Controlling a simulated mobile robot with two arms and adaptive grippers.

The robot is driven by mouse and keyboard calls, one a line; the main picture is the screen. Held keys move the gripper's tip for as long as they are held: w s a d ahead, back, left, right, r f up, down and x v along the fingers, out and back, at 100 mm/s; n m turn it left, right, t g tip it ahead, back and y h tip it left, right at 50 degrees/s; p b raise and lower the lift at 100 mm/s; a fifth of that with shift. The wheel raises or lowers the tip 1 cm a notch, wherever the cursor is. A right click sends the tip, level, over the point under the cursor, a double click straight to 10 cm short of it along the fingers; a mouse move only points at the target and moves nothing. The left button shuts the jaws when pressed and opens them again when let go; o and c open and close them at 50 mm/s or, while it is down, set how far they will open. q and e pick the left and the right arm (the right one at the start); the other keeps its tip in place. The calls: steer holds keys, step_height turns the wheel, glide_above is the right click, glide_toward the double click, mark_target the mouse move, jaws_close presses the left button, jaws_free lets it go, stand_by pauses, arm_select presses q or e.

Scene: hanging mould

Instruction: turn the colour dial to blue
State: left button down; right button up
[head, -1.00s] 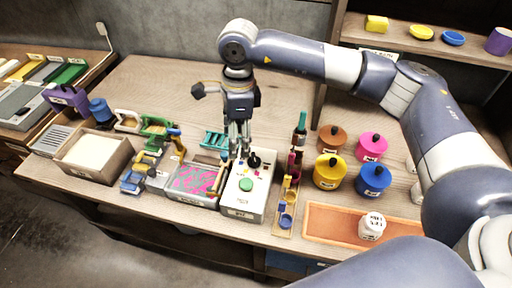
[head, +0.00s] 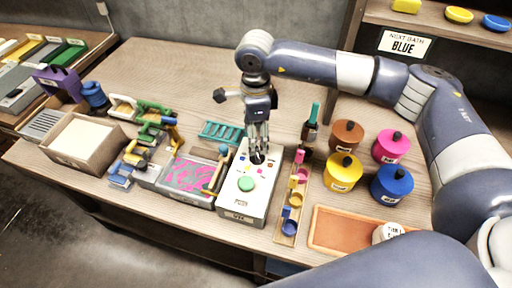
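The white control box (head: 240,212) stands near the front edge of the bench. It has a green button (head: 246,184) and small colour marks around a black dial (head: 257,159) at its far end. My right gripper (head: 259,150) comes down from above with its fingertips at the dial. The fingers partly cover the dial, and I cannot tell whether they grip it or only straddle it. Which colour the dial points to is too small to read. My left gripper is not in view.
A sign (head: 404,44) on the shelf reads BLUE. Left of the box are a tray with a pink and grey pattern (head: 190,174) and a teal rack (head: 222,133). Right are a narrow wooden rack (head: 278,236) and several coloured pots, including a blue one (head: 392,184).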

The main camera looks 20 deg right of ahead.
step_height(320, 180, down, 7)
steer(key=shift+r+p, duration=0.1)
steer(key=shift+p, duration=0.65)
steer(key=c, duration=1.1)
